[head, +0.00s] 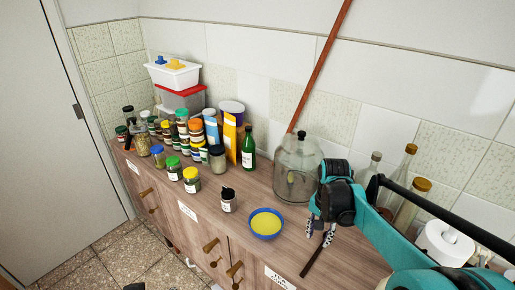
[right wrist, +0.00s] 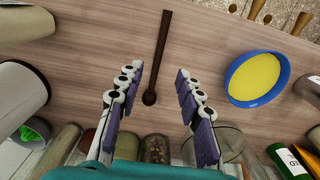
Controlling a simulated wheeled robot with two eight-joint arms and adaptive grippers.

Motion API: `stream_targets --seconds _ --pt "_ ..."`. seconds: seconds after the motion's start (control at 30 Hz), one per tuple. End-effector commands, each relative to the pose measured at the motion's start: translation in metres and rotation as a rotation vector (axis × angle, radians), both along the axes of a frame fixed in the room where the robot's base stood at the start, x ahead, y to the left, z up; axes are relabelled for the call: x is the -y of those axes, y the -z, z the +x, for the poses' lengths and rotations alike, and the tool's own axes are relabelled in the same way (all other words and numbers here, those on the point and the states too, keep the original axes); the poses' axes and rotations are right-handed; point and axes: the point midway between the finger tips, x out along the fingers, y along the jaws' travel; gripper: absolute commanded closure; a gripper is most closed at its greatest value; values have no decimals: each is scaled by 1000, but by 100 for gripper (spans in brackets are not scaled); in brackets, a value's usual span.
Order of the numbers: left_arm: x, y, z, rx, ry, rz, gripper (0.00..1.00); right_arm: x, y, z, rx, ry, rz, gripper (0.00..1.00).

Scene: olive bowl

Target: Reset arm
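My right gripper (head: 319,234) is over the wooden counter, to the right of the blue bowl. In the right wrist view its two fingers are spread apart with nothing between the pads. A dark spoon (head: 315,257) lies on the counter below it; it also shows in the right wrist view (right wrist: 159,55), lined up with the gap between the fingers. The blue bowl (head: 253,227) with a yellow filling (head: 266,223) stands to the left and also shows in the right wrist view (right wrist: 285,71).
A large glass jar (head: 296,170) stands close behind my right gripper. A small black-topped jar (head: 228,201) is left of the bowl. A green bottle (head: 248,147) and several jars crowd the back left. Glass bottles (head: 406,208) and a paper roll (head: 443,243) are at right.

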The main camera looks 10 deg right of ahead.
Motion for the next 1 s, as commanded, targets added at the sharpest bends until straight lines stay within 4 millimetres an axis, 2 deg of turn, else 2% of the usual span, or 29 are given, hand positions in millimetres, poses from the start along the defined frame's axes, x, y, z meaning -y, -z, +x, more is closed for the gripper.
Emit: stream_targets --seconds 0.17,0.4,0.63,0.8,1.0 --pt "0 0 0 0 0 0 36 -11 -8 -9 44 -63 -11 64" --pt "0 0 0 0 0 0 36 -55 -30 -51 253 -364 -84 64" --pt "0 0 0 0 0 0 36 -90 -32 -91 462 -661 -190 64" --pt "0 0 0 0 0 0 36 -103 -27 -107 556 -792 -248 64" --pt "0 0 0 0 0 0 36 -107 -25 -111 587 -834 -271 64"
